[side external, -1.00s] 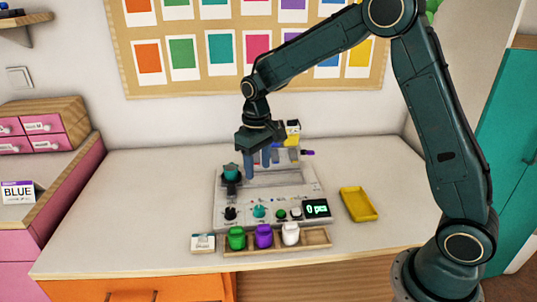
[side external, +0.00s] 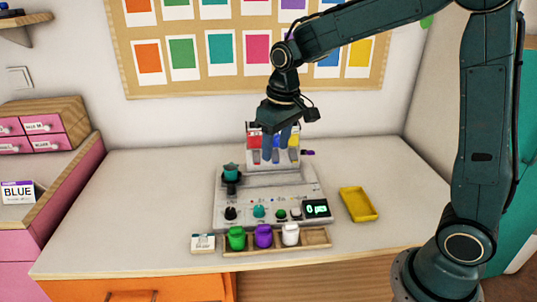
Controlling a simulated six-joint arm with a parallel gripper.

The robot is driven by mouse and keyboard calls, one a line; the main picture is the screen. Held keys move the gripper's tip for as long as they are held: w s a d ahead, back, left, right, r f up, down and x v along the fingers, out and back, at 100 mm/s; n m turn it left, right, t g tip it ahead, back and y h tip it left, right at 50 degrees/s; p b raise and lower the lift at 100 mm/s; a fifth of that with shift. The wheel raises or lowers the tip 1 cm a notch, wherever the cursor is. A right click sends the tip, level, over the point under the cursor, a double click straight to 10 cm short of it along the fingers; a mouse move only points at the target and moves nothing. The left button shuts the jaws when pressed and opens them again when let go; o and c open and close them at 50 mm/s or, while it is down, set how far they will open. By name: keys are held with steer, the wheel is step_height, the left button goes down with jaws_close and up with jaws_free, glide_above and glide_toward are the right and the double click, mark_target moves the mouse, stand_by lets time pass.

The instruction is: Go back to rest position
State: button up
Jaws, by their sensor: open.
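My gripper (side external: 276,148) points down above the back part of the grey bead machine (side external: 288,208). Its two blue-grey fingers are apart with nothing between them. Behind the fingers stands a rack of coloured bins (side external: 258,141), partly hidden by the gripper. A teal part (side external: 231,170) sits in a dark holder at the machine's left. The small display (side external: 316,208) on the machine's front reads what looks like 0 pcs.
A wooden tray (side external: 319,237) with a green jar (side external: 236,238), a purple jar (side external: 263,236) and a white jar (side external: 290,234) stands in front. A yellow tray (side external: 358,204) lies at right. A pink drawer cabinet (side external: 42,126) is at left. The tabletop's left side is clear.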

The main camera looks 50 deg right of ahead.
steer(key=s+r+t, duration=0.2)
steer(key=s+r, duration=0.1)
steer(key=s, duration=0.8)
steer(key=s+r+t, duration=0.2)
steer(key=s+r, duration=0.1)
steer(key=s, duration=0.8)
steer(key=shift+a+r, duration=0.25)
